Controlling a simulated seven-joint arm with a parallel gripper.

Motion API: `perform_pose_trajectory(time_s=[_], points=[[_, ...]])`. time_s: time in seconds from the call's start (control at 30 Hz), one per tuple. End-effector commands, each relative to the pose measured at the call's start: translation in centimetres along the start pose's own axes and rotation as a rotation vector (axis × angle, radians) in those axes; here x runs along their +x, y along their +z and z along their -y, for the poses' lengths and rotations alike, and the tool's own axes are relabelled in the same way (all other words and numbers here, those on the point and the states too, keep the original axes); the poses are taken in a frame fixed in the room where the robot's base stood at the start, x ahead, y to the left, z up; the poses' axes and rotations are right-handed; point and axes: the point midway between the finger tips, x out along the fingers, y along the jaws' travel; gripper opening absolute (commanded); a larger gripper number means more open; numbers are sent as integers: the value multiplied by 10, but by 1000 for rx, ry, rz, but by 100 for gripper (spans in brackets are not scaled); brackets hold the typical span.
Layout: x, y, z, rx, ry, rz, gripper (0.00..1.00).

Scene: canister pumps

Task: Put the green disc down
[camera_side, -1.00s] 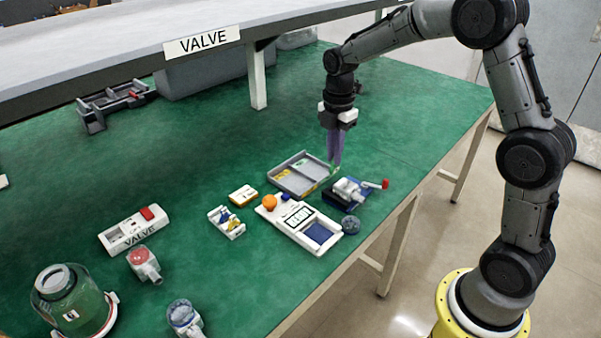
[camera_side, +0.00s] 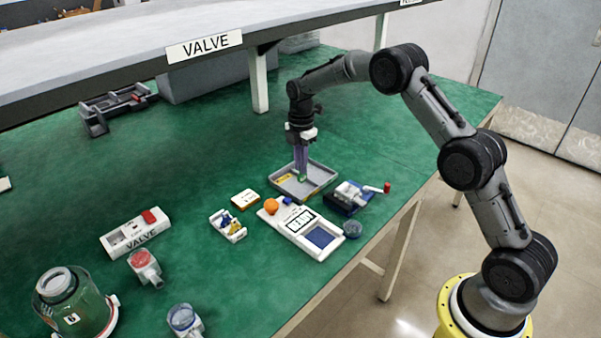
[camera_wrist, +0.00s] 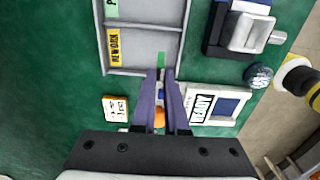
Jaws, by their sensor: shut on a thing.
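My gripper (camera_side: 301,172) points straight down and is shut on the green disc (camera_side: 301,179). In the wrist view the green disc (camera_wrist: 161,59) shows edge-on as a small green piece between the purple fingertips (camera_wrist: 162,72). A grey divided tray (camera_side: 322,188) lies under it on the green table. In the wrist view the tray (camera_wrist: 145,74) has a yellow REWORK label in the compartment where the disc appears, and a partly cut-off green label in the one beyond. I cannot tell whether the disc touches the tray floor.
A white READY tester (camera_side: 318,251) with an orange knob stands in front of the tray. A blue-based fixture with a red-tipped handle (camera_side: 352,195) stands close to the tray's right. A small white and yellow box (camera_side: 245,199) lies to its left. A shelf with a VALVE sign hangs behind.

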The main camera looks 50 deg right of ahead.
Motion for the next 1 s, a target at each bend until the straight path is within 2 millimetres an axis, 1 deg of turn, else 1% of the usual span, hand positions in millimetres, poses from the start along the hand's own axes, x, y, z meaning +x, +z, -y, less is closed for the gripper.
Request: perform_pose_trajectory(time_s=[0.03, 0.23, 0.63, 0.67, 0.8, 0.83, 1.0], points=[[5, 0, -3, 0, -2, 0, 0], [32, 0, -2, 0, -3, 0, 0], [37, 0, -2, 0, -1, 0, 0], [37, 0, -2, 0, -1, 0, 13], [37, 0, -2, 0, -1, 0, 38], [37, 0, -2, 0, -1, 0, 41], [37, 0, -2, 0, -1, 0, 41]])
